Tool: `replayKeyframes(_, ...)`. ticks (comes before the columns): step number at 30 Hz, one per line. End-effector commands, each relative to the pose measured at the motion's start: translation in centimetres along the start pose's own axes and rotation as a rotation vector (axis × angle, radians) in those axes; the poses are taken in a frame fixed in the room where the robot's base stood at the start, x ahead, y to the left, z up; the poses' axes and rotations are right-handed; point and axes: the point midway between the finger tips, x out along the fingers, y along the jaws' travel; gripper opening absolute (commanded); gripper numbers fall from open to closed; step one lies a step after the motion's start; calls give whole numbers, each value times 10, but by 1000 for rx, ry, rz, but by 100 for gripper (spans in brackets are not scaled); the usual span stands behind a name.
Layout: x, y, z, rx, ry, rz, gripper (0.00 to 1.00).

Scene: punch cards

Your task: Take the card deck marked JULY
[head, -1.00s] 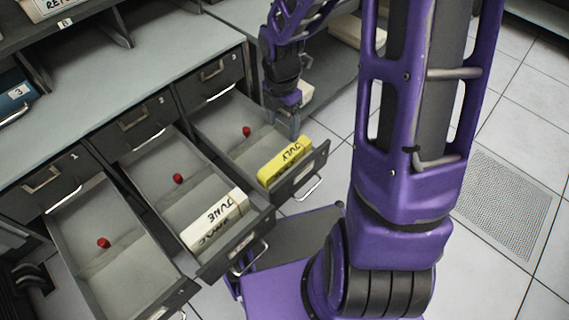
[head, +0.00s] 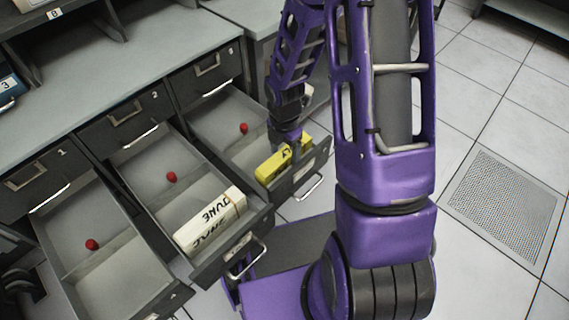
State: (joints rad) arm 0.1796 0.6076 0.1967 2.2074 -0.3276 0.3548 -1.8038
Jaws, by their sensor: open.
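The yellow card deck (head: 268,169) lies at the front end of the rightmost open drawer (head: 222,122). Its JULY lettering, clear a second ago, is now mostly hidden by my gripper. My gripper (head: 292,157) is open and points down at the deck, its fingers at or around the deck's right part. I cannot tell whether the fingers touch it.
A white deck marked JUNE (head: 210,218) lies in the middle open drawer (head: 150,166). The left open drawer (head: 120,270) holds only a red knob (head: 92,244). Grey cabinet tops lie behind the drawers. Tiled floor (head: 500,110) is clear at the right.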

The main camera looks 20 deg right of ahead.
Motion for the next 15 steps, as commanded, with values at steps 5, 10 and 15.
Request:
replayKeyframes(5,1,1,0,0,-1,2,80)
replayKeyframes(10,1,0,0,1,-1,2,57)
replayKeyframes(15,1,0,0,1,-1,2,26)
